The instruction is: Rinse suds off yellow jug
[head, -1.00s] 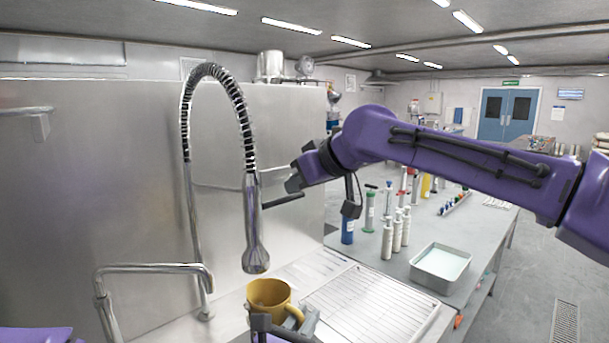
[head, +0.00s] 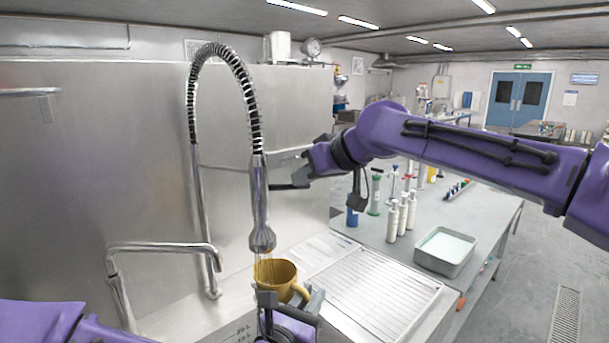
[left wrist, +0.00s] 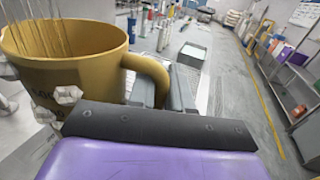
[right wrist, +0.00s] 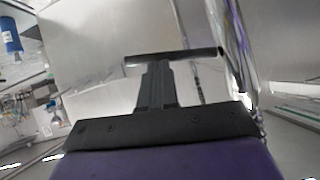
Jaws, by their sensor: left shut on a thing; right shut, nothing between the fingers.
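The yellow jug (head: 284,277) is upright under the spray head (head: 262,238) of the tall spring-hose tap. Thin water streams fall from the spray head into the jug's mouth. My left gripper (head: 290,299) is shut on the jug's handle. In the left wrist view, white suds patches (left wrist: 68,96) cling to the outside of the jug (left wrist: 75,75). My right gripper (head: 301,179) is shut and empty beside the spray hose, with a dark bar (head: 285,187) at its fingers reaching towards the hose. Whether the bar touches the hose is unclear.
A second, low bent tap (head: 165,247) stands at the left. A ribbed drainboard (head: 375,290) lies right of the jug. Beyond it, several white bottles (head: 402,218) and a grey basin (head: 445,251) stand on a bench. A steel splash wall (head: 110,180) stands behind the sink.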

